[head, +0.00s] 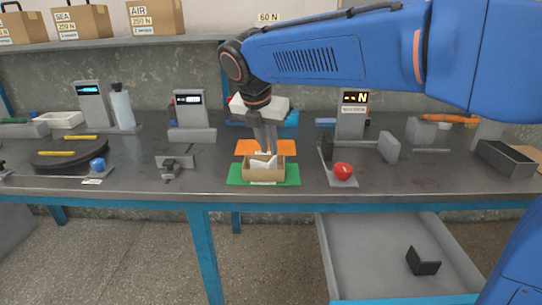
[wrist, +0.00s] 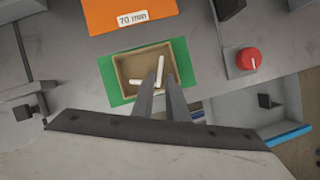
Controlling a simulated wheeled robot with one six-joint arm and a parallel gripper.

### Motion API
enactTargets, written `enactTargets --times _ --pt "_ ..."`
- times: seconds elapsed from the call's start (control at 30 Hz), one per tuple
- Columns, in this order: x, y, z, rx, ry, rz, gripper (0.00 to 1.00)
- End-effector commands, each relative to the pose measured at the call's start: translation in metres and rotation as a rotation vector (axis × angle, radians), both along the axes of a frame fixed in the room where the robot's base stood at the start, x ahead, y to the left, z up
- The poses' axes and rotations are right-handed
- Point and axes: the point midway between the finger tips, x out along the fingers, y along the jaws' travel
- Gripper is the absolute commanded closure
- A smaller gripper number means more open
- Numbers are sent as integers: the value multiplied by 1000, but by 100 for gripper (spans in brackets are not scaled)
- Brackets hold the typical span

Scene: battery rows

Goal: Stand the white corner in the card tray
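The card tray (wrist: 122,66) is a shallow open brown box on a green mat (head: 291,175). It also shows from the front in the head view (head: 249,174). The white corner (wrist: 160,68) is an L-shaped piece inside the tray walls; its other leg reaches left, and my finger hides where the legs meet. In the head view the white corner (head: 262,162) shows above the tray's front wall. My gripper (head: 265,150) points down over the tray. In the wrist view its fingers (wrist: 159,80) are close together on either side of one white leg and look shut on it.
An orange mat (head: 248,146) marked 70 mm lies behind the green mat. A stand with a red knob (head: 343,170) is close on the right, and a small grey fixture (head: 171,168) is on the left. An open drawer with a black bracket (head: 422,262) is below.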

Motion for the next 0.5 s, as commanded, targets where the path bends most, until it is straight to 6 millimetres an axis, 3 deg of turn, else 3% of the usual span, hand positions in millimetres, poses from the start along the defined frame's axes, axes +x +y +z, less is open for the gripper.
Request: enactTargets --times 0.2,0.5 --pt "-13 6 34 1 -1 2 87" --pt "-19 9 50 0 0 0 87"
